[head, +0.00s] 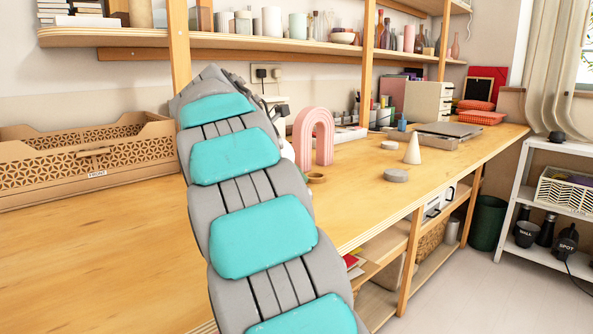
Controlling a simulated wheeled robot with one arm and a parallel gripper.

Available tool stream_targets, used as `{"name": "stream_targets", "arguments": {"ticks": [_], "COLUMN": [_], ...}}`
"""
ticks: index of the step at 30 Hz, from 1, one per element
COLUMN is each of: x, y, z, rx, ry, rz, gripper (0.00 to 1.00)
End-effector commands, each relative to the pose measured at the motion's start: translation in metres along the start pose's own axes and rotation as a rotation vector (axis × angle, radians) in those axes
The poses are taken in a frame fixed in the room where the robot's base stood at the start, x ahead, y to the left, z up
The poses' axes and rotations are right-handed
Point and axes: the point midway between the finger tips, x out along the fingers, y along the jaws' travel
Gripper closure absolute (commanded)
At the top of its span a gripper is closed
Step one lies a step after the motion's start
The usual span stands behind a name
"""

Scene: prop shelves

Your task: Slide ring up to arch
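The pink arch (314,136) stands upright on the wooden workbench (440,172), just right of my arm. A small brown ring (316,178) lies flat on the bench in front of the arch's base, close to my arm's right edge. A short gap seems to lie between ring and arch. My grey arm with teal pads reaches up the middle of the view. Only some pale parts near its far end show beside the arch; my gripper's fingers are hidden behind the arm, so I cannot see whether they touch anything.
A brown latticed crate (90,160) stands on the left of the bench. Further back are a grey flat box (450,130) and pen holders. The bench front between ring and discs is clear.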

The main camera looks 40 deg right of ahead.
Motion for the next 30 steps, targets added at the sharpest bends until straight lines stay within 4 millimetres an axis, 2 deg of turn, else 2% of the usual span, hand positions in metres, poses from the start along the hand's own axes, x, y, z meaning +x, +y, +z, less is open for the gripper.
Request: {"name": "stream_targets", "arguments": {"ticks": [1, 6, 18, 26, 30], "x": [-0.006, -0.002, 0.009, 0.008, 0.001], "y": [0.0, -0.001, -0.001, -0.001, 0.0], "z": [0.008, 0.012, 0.007, 0.007, 0.003], "rx": [-0.002, -0.001, -0.001, -0.002, -0.002], "ry": [0.0, 0.001, 0.004, 0.005, 0.005], "rz": [-0.001, -0.001, 0.002, 0.001, 0.001], "gripper": [1.0, 1.0, 1.0, 1.0, 1.0]}}
